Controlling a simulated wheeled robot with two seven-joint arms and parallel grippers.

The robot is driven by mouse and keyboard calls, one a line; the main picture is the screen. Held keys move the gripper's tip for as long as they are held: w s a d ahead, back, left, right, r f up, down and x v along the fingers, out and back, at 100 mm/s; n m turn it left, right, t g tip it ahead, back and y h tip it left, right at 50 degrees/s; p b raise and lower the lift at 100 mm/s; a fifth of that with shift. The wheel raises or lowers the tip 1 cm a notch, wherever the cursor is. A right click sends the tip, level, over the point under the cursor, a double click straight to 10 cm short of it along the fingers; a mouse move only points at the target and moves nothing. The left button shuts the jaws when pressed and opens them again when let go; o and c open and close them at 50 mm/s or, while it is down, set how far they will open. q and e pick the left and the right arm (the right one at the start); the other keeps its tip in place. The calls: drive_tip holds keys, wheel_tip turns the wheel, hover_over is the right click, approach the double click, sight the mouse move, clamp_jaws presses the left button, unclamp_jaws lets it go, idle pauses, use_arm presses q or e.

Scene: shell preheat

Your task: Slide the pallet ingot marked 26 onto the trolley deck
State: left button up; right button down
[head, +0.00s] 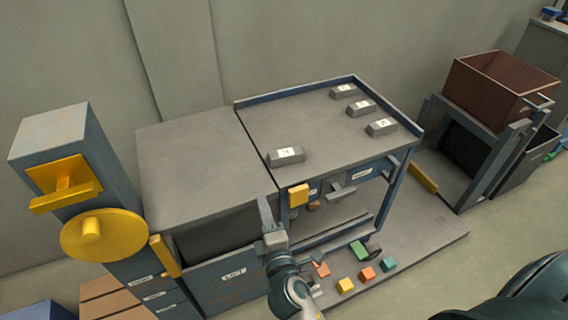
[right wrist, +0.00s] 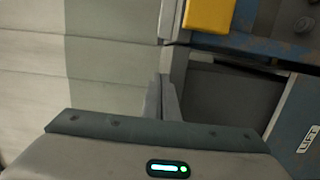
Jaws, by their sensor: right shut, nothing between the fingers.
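A grey ingot (head: 286,156) with a white label lies near the left edge of a grey rimmed top (head: 290,115). Its number is too small to read. Three more labelled ingots, (head: 343,91), (head: 361,108) and (head: 381,127), lie toward the right of that top. A bare flat grey top (head: 190,160) adjoins it on the left, with a dark seam between. I cannot tell which top is the trolley deck. My right gripper (head: 264,203) is shut and empty, in front of the seam and apart from the near ingot. Its fingers (right wrist: 165,98) show in the right wrist view.
A yellow block (head: 298,195) sits at the front below the rimmed top; it shows in the wrist view (right wrist: 207,14). A panel marked LIFT (head: 233,275) is at the front left. Coloured blocks (head: 366,273) lie on the low base. A brown bin (head: 500,85) stands right.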

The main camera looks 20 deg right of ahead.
sight(268, 175)
use_arm(q)
drive_tip(key=shift+w+d, duration=0.35)
drive_tip(key=shift+d, duration=0.15)
use_arm(e)
drive_tip(key=shift+w+r, duration=0.2)
use_arm(q)
drive_tip(key=shift+s, duration=0.1)
